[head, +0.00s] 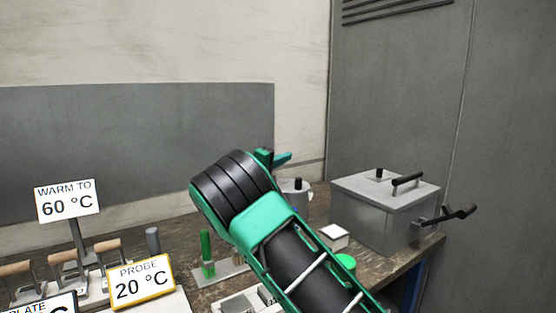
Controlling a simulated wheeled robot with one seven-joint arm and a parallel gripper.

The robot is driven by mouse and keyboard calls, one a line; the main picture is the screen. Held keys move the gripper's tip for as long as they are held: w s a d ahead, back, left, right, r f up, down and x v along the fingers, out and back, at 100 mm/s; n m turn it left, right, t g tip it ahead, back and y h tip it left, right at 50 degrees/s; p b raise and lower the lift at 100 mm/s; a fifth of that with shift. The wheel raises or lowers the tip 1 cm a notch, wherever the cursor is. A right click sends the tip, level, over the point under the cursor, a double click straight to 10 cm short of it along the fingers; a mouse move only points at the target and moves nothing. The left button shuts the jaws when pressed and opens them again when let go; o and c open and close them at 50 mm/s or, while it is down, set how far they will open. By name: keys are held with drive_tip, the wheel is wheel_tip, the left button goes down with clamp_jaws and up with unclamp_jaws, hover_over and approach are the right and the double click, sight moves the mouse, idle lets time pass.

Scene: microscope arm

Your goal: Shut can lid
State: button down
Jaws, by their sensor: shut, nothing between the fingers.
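A small grey can (297,192) with a black knob on its pale top stands at the back of the bench, just right of my arm's wrist. Its lower part is mostly hidden behind my arm, and I cannot tell how its lid sits. My gripper (284,158) shows only in part, as green pieces above and slightly left of the can. It is shut and empty. I cannot tell whether it touches the can.
A metal box (372,215) with a black top handle and side lever stands right of the can. A green tube (206,248), wooden-handled tools (62,262) and temperature signs (141,283) stand left.

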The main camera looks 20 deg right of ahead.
drive_tip(key=shift+s+d+f, duration=0.1)
drive_tip(key=shift+s+f, duration=0.25)
drive_tip(key=shift+s, duration=0.1)
idle(0.4)
